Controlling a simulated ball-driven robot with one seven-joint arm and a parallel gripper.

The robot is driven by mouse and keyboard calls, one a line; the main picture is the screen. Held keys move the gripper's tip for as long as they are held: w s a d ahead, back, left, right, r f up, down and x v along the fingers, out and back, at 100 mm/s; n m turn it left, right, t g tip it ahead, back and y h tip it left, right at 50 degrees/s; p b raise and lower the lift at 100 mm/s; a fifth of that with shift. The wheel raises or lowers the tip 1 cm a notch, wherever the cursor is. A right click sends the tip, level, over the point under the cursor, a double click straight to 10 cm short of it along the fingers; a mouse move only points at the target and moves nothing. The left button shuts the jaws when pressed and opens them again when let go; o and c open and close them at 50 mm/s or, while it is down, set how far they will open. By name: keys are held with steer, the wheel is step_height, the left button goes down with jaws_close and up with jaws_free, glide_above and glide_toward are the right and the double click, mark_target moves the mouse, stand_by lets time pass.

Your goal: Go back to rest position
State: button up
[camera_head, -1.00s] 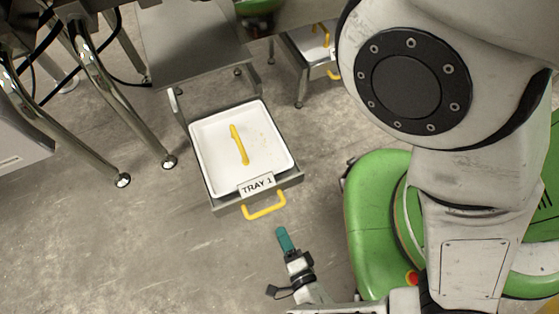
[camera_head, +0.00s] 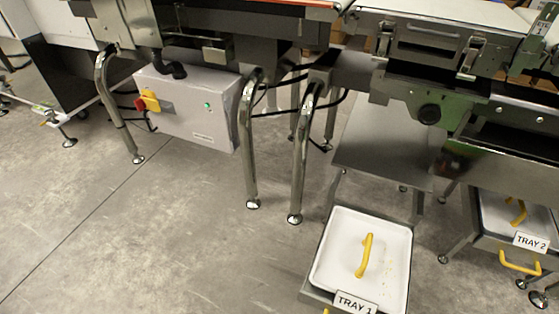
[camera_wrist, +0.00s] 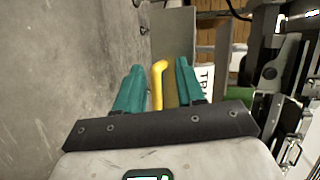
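My gripper (camera_wrist: 160,66) shows in the wrist view with two teal fingers spread apart. A yellow bar-shaped piece (camera_wrist: 157,78) shows in the gap between them, with room on both sides; whether it is a tray handle I cannot tell. No grip on anything is visible. My gripper and arm are outside the head view now. The tray marked TRAY 1 (camera_head: 323,273) is at the lower right of the head view, white inside, with a yellow bar (camera_head: 365,255) lying in it.
TRAY 2 (camera_head: 490,222) stands at the right edge. Metal legs (camera_head: 300,165) and a grey control box (camera_head: 195,105) with a red and yellow switch stand under the machine. The belt frame (camera_head: 410,35) runs along the top. Bare floor (camera_head: 150,240) is open at lower left.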

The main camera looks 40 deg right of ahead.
steer(key=w+a+r+n+y, duration=0.1)
steer(key=w+r+n+y, duration=0.2)
steer(key=w+n+y, duration=0.5)
steer(key=w+a+r+n+y, duration=0.15)
steer(key=w+n+y, duration=0.3)
steer(key=n, duration=0.55)
steer(key=s+d+r+n+g+h, duration=0.2)
steer(key=s+d+r+n+g, duration=0.7)
steer(key=s+d+r, duration=0.15)
step_height(320, 180, up, 36)
steer(key=p, duration=3.5)
steer(key=shift+w+f, duration=0.2)
steer(key=shift+w, duration=0.1)
steer(key=shift+a+y, duration=0.1)
steer(key=shift+y, duration=0.15)
